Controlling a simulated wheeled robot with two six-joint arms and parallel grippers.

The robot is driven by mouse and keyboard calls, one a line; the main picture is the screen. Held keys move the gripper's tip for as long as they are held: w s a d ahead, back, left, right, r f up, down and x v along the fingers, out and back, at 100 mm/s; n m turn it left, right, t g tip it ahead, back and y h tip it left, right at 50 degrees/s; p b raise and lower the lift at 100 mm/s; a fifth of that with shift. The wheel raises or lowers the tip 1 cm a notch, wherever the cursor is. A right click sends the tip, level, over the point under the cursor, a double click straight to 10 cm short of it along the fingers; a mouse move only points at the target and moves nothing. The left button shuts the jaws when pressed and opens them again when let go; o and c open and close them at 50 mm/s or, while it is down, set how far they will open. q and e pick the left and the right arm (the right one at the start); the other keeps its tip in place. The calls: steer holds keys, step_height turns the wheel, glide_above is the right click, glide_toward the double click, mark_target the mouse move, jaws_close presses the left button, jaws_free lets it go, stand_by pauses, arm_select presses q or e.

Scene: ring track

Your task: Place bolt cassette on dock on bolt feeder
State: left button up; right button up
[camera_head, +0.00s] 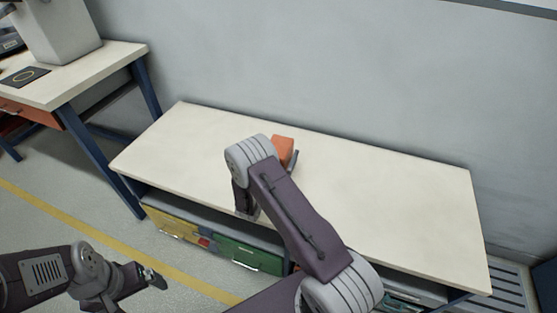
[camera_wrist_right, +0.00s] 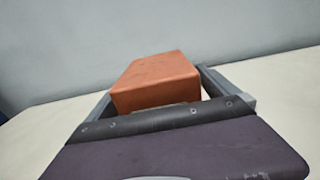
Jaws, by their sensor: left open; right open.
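An orange block, which I take to be the bolt cassette (camera_head: 284,149), sits on the cream worktop, partly hidden behind my right arm. In the right wrist view the cassette (camera_wrist_right: 158,83) is large and lies between the two spread fingers of my right gripper (camera_wrist_right: 156,86). The gripper is open; a gap shows beside the right finger, and I cannot tell whether the left finger touches the cassette. My left gripper (camera_head: 150,276) is open, low at the left, away from the worktop, with nothing seen in it. I cannot make out a bolt feeder or its dock for sure.
The worktop (camera_head: 400,205) is otherwise bare, with a wall behind it. Yellow and green bins (camera_head: 245,255) stand on the shelf below. A second table (camera_head: 95,70) at the upper left holds a grey machine (camera_head: 55,30) and a dark pad with a yellow ring (camera_head: 25,77).

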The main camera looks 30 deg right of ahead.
mark_target(279, 146)
jaws_close()
step_height(279, 146, up, 5)
steer(key=shift+s+d+f+p, duration=0.1)
steer(key=shift+p, duration=1.05)
steer(key=s+d+r+p, duration=0.3)
steer(key=s+d+r, duration=0.2)
steer(key=s, duration=0.5)
steer(key=shift+d+r, duration=0.2)
steer(key=shift+r, duration=0.45)
